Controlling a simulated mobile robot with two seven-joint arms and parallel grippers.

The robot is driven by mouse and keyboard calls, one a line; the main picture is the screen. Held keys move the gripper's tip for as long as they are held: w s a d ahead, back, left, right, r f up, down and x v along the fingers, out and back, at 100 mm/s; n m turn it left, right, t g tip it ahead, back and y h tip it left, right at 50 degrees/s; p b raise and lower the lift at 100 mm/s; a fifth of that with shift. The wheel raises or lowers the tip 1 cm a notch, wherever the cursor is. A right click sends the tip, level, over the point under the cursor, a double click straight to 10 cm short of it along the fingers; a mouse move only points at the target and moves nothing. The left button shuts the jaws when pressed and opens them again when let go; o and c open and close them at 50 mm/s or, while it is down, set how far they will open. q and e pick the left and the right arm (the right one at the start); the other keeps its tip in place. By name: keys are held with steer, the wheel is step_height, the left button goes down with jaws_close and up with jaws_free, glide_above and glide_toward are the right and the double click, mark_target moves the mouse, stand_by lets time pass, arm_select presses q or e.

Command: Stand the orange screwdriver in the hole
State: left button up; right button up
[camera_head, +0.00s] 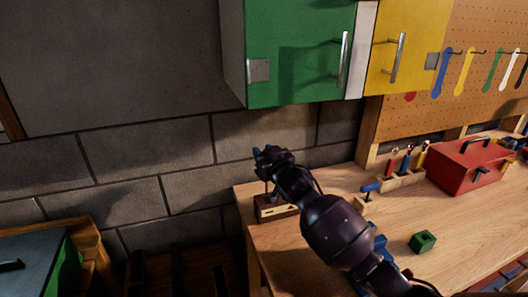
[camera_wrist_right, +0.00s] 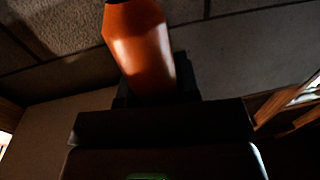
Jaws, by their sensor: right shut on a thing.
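The orange screwdriver handle (camera_wrist_right: 142,48) fills the upper middle of the right wrist view, slightly tilted, with a dark end at the top. My right gripper (camera_wrist_right: 152,92) is shut on it. In the head view my right gripper (camera_head: 266,158) is over the back left corner of the workbench, just above a small wooden block (camera_head: 280,211). The gripper and arm hide the orange handle there. I cannot make out the hole or whether the screwdriver's tip is in it. My left gripper is in neither view.
The wooden workbench (camera_head: 460,225) carries a red toolbox (camera_head: 468,168), a rack (camera_head: 398,181) with several tools, a small block with a blue-handled tool (camera_head: 369,188) and a green cube (camera_head: 423,242). Green (camera_head: 295,50) and yellow (camera_head: 400,45) cabinets hang above.

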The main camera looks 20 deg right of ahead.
steer(key=shift+f+b, duration=0.95)
steer(key=shift+f, duration=0.95)
steer(key=shift+f+b, duration=0.6)
steer(key=shift+f, duration=1.15)
steer(key=shift+f+b, duration=0.25)
steer(key=shift+b, duration=0.1)
steer(key=o, duration=1)
